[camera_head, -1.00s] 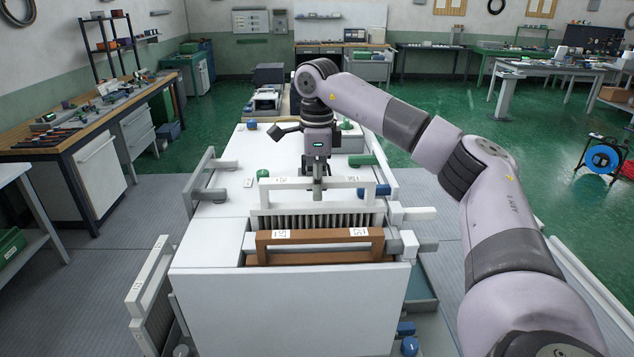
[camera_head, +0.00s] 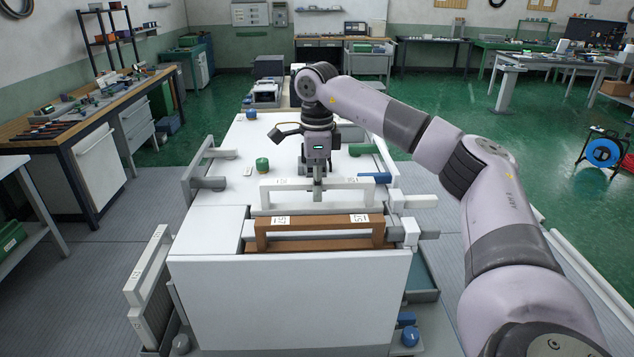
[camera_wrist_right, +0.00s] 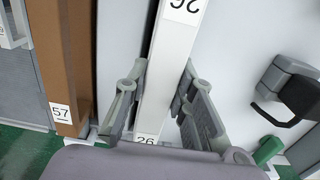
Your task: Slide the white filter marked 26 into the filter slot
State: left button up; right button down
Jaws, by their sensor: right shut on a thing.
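The white filter (camera_head: 272,197) stands upright in the top of the white housing (camera_head: 290,290), just behind the brown filter (camera_head: 320,233). Its handle frame shows above the top; its pleats are hidden, so the body is down in the slot (camera_head: 249,213). The wrist view shows its handle bar (camera_wrist_right: 168,65) with the labels 26. My right gripper (camera_head: 317,190) is shut on the middle of this bar, with a finger on each side in the wrist view (camera_wrist_right: 158,105). My left gripper is not in view.
The brown filter, marked 57, sits close in front. A green knob (camera_head: 262,164), a green handle (camera_head: 363,149) and a blue handle (camera_head: 374,178) are on the housing top. More white filters (camera_head: 150,285) stand at the left side. Grey handles flank the housing.

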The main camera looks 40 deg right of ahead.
jog(key=shift+f, duration=0.6)
jog(key=shift+f, duration=0.3)
jog(key=c, duration=1.3)
grip_release()
jog(key=shift+o, duration=0.4)
jog(key=o, duration=0.7)
jog(key=shift+o, duration=0.2)
